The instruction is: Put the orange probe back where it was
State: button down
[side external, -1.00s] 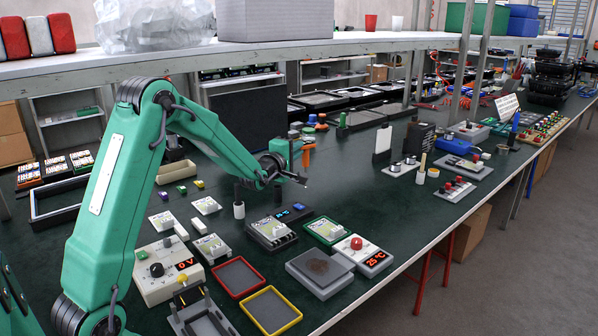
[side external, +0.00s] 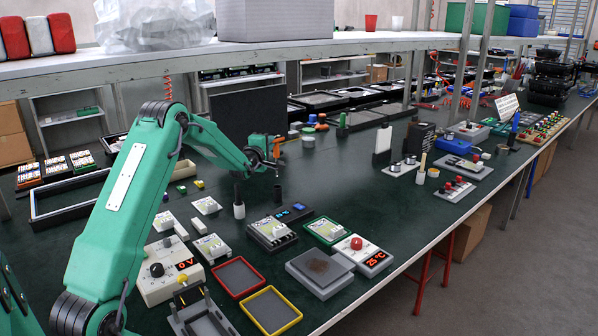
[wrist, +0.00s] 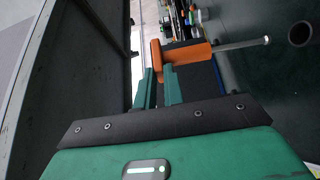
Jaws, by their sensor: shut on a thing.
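My gripper (wrist: 170,85) is shut on the orange probe (wrist: 188,53), whose thin metal rod sticks out to the right in the wrist view. In the side view the probe (side external: 279,147) hangs upright from my gripper (side external: 273,149), with its rod pointing down. A dark hollow tube (wrist: 300,33) lies just beyond the rod's tip in the wrist view. The rod tip looks apart from the tube's mouth.
A white cup-like stand with a dark top (side external: 239,209) stands to the left. An empty dark frame (side external: 75,205) lies at the left. Open green bench (side external: 335,180) lies to the right.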

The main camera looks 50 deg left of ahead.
jog(key=shift+f, duration=4.7)
jog(key=c, duration=1.5)
grip_release()
jog(key=shift+r, duration=0.2)
jog(key=v, duration=1.2)
jog(key=shift+f, duration=0.1)
